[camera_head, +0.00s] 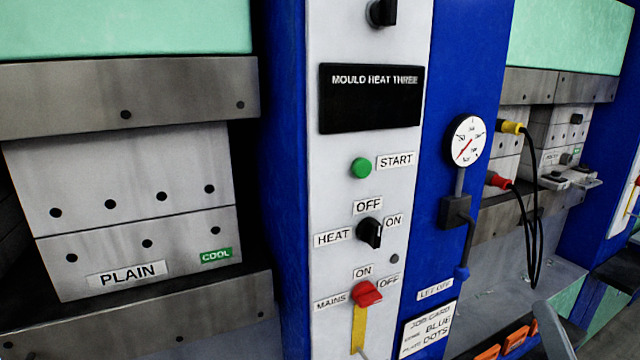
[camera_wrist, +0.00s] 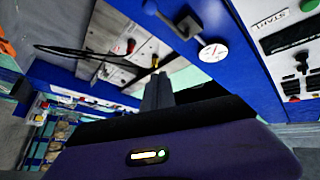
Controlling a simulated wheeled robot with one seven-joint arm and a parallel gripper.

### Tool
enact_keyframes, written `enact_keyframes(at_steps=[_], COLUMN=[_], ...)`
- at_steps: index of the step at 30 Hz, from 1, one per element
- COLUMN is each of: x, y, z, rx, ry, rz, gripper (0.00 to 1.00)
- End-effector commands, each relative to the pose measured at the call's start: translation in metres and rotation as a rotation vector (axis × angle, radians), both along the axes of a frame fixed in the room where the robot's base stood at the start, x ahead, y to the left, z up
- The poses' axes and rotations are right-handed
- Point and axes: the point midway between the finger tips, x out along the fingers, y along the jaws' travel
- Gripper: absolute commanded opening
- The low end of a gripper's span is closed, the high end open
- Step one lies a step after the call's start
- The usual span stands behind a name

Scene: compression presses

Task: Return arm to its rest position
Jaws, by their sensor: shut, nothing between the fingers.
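My gripper (camera_wrist: 157,92) shows in the wrist view, its grey fingers together with nothing between them. It points toward the blue press frame and the gap of the press beyond, apart from the gauge (camera_wrist: 213,52). The wrist view is tilted. I cannot make out my gripper in the head view. The control panel (camera_head: 340,290) stands in the middle of the head view, with a green START button (camera_head: 361,168), a black HEAT switch (camera_head: 370,233) and a red MAINS switch (camera_head: 367,293).
A PLAIN mould (camera_head: 130,215) with a green COOL tag sits in the left press. A dial gauge (camera_head: 465,140) is on the blue column. Black cables (camera_head: 535,200) hang at the right press. A job card (camera_head: 428,330) reads BLUE, DOTS. Shelves (camera_wrist: 50,135) stand lower left.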

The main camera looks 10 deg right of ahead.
Motion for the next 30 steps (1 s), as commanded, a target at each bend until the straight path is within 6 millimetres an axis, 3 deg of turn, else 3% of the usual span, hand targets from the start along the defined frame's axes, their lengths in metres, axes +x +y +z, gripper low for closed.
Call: enact_keyframes(at_steps=[6,15,24,30], x=[-0.048,-0.131,-0.221,-0.27], y=[0.033,0.087,0.134,0.151], z=[-0.051,-0.112,-0.156,-0.179], rx=[-0.196,-0.458,-0.628,-0.644], ry=[0.124,0.314,0.504,0.625], rz=[-0.059,-0.041,0.084,0.181], gripper=[0.0,0.0,0.0,0.0])
